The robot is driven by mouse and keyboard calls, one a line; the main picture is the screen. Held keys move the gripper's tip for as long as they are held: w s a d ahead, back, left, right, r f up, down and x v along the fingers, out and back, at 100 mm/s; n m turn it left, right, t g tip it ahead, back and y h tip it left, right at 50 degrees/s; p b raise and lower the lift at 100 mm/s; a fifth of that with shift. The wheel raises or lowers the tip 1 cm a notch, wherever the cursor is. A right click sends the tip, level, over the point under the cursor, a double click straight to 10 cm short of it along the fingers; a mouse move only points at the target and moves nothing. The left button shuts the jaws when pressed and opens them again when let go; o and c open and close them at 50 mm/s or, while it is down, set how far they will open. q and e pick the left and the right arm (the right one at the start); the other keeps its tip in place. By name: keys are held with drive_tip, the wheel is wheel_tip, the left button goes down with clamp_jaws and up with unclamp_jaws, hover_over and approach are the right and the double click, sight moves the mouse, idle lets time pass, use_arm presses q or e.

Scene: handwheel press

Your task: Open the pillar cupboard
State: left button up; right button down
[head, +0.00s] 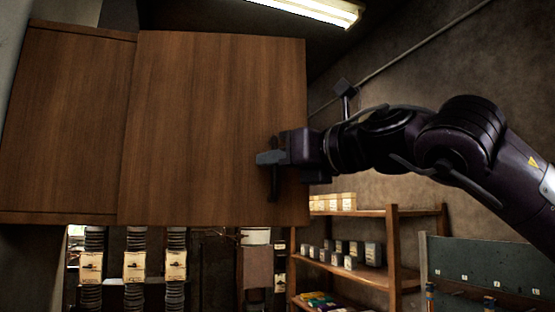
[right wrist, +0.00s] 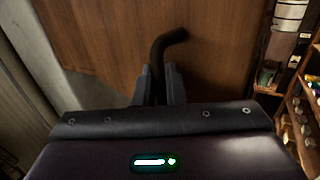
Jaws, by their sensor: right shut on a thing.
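The pillar cupboard (head: 65,120) is brown wood and fills the upper left of the head view. Its door panel (head: 200,110) has top and bottom edges out of line with the part to its left. I cannot tell how far the door stands open, and no inside shows. My right gripper (head: 270,157) is at the door's right side, shut on the dark door handle (head: 274,180). In the right wrist view, the bent handle (right wrist: 167,42) rises from between the fingers of my right gripper (right wrist: 159,88). My left gripper is not in view.
Wooden shelves (head: 393,255) with small boxes stand below right of the door. A dark green panel (head: 490,258) is at lower right. Columns with pale labels (head: 135,266) stand below the cupboard. A lamp (head: 315,10) hangs above.

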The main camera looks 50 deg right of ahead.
drive_tip(key=c, duration=1.6)
unclamp_jaws()
drive_tip(key=shift+c, duration=0.2)
drive_tip(key=shift+w+a, duration=0.1)
drive_tip(key=shift+a, duration=0.05)
drive_tip(key=shift+s, duration=0.25)
drive_tip(key=s+b, duration=0.3)
drive_tip(key=s, duration=0.4)
drive_tip(key=shift+s, duration=0.2)
drive_tip(key=shift+w, duration=0.1)
